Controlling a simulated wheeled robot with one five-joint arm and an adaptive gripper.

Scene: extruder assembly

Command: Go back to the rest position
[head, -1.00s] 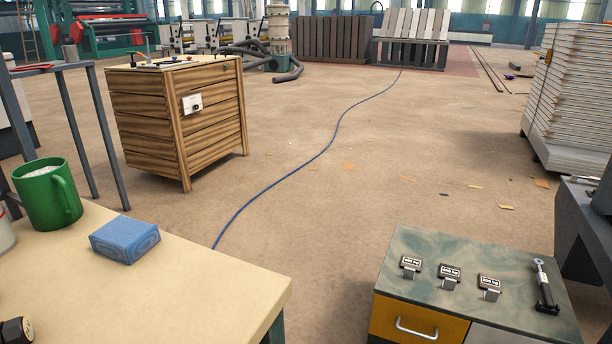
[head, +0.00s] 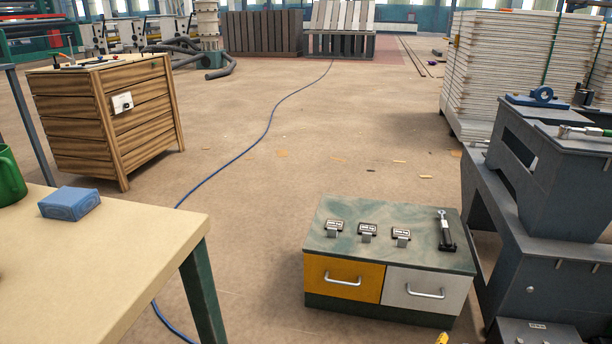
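My gripper and arm are not in view in the head view. The task names no object. The nearest things are a low cabinet (head: 330,250) with a yellow drawer (head: 342,279) and a white drawer (head: 428,290), both closed. On its green top lie several small labelled pieces (head: 367,231) and a dark tool with a bright end (head: 445,232). A cream table (head: 90,265) stands at the lower left with a blue block (head: 69,204) and a partly cut-off green mug (head: 9,178).
A grey machine (head: 540,250) with a blue ring-shaped part (head: 542,95) stands at the right. A slatted wooden crate (head: 82,125) stands at the left. A blue cable (head: 245,152) runs along the floor. Stacked panels (head: 515,75) stand at the back right. The middle floor is open.

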